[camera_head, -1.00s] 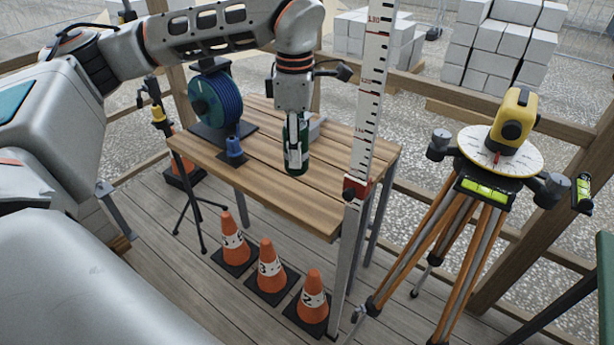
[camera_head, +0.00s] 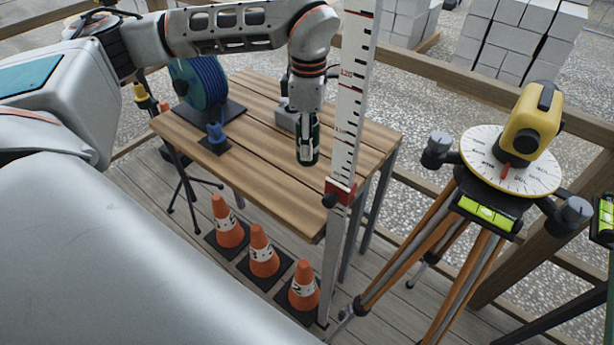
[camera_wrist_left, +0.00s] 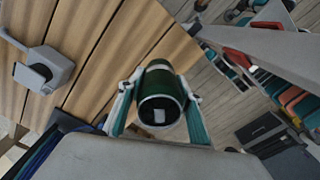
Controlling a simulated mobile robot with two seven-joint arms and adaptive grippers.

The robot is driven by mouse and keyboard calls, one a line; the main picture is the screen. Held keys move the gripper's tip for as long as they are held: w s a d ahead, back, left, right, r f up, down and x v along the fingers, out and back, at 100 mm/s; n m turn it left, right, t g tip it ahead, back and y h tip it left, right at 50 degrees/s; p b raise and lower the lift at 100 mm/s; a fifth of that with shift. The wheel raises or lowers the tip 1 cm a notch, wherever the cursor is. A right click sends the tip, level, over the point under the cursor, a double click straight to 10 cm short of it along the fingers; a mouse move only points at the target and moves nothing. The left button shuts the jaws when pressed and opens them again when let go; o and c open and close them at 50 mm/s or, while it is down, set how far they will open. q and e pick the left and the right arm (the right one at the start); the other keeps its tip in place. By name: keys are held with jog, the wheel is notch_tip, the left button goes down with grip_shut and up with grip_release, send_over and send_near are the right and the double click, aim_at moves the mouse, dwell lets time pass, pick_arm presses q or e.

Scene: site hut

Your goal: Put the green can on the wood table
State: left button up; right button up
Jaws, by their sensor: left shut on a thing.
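The green can (camera_head: 308,150) is dark green with a pale label and is held upright in my left gripper (camera_head: 306,126). In the left wrist view the can (camera_wrist_left: 160,88) sits between the two fingers of my left gripper (camera_wrist_left: 159,97), which are shut on it. In the head view the can is in front of the wood table (camera_head: 262,140), over its plank top. I cannot tell whether its base touches the planks. My right gripper does not show in either view.
A blue cable reel (camera_head: 200,82), a small blue object (camera_head: 216,134) and a grey device (camera_head: 287,118) are on the table. A measuring staff (camera_head: 349,120) stands at the table's front edge. Orange cones (camera_head: 263,250) are below. A tripod with a yellow level (camera_head: 530,125) stands right.

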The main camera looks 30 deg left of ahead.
pick_arm(q)
notch_tip(320, 180, down, 13)
jog(key=shift+r, duration=0.2)
dwell(0.3)
jog(key=shift+f, duration=0.2)
jog(key=o, duration=0.7)
jog(key=shift+o, duration=0.2)
jog(key=shift+r, duration=0.1)
notch_tip(320, 180, up, 12)
jog(key=shift+r, duration=0.15)
